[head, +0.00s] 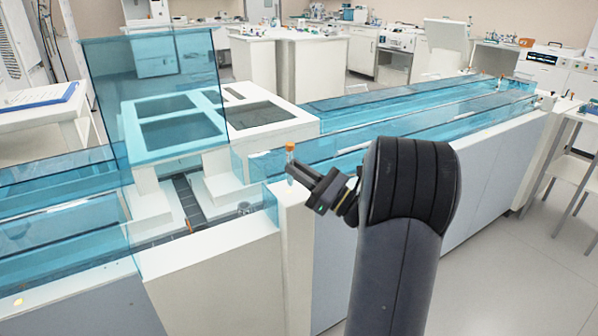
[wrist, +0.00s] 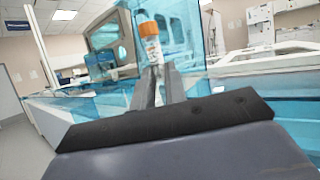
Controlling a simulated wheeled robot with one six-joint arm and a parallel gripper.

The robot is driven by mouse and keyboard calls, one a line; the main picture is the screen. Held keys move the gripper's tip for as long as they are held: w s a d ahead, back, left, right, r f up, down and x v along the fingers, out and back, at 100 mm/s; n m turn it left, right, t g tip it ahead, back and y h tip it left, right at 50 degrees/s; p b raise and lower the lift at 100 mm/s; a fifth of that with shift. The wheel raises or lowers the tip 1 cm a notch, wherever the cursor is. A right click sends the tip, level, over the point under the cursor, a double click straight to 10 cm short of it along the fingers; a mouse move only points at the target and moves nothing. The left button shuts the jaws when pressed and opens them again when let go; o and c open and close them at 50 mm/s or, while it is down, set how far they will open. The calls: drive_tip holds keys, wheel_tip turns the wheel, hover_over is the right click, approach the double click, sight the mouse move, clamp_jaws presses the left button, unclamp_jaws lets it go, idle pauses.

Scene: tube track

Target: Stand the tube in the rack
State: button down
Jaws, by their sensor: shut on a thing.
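A slim clear tube with an orange cap (head: 290,150) stands upright at the tip of my gripper (head: 298,173) in the head view. My gripper is shut on it below the cap. In the wrist view the tube (wrist: 153,48), with its orange cap and a white label, rises between the two grey fingers. The tube's lower end shows just under the fingers in the head view, in front of the blue panels. A small orange spot (head: 187,224) shows in the dark track channel at the left. I cannot make out the rack clearly.
A tall blue transparent panel (head: 160,95) stands open over the dark channel (head: 188,200). White machine blocks (head: 250,120) and long blue-covered tracks (head: 430,125) surround it. White front walls (head: 215,265) lie near my arm. Open floor (head: 510,275) is at the right.

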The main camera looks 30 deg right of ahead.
wheel_tip(320, 180, down, 3)
drive_tip(key=shift+a+r+m+h, duration=0.1)
drive_tip(key=shift+r+m+h, duration=0.05)
drive_tip(key=shift+m+h, duration=0.15)
drive_tip(key=c, duration=1.4)
unclamp_jaws()
drive_tip(key=shift+o, duration=0.2)
drive_tip(key=shift+s, duration=0.1)
drive_tip(key=r+p+v, duration=0.1)
drive_tip(key=r+v, duration=0.1)
drive_tip(key=v, duration=0.8)
drive_tip(key=shift+s+d+n, duration=0.2)
drive_tip(key=shift+d+n, duration=0.15)
drive_tip(key=shift+n, duration=0.05)
drive_tip(key=shift+m, duration=0.4)
drive_tip(key=x, duration=0.3)
drive_tip(key=f+x, duration=0.1)
drive_tip(key=x, duration=0.6)
drive_tip(key=shift+w+a+f+b, duration=0.15)
drive_tip(key=shift+w+f+b, duration=0.05)
drive_tip(key=shift+w+b, duration=0.15)
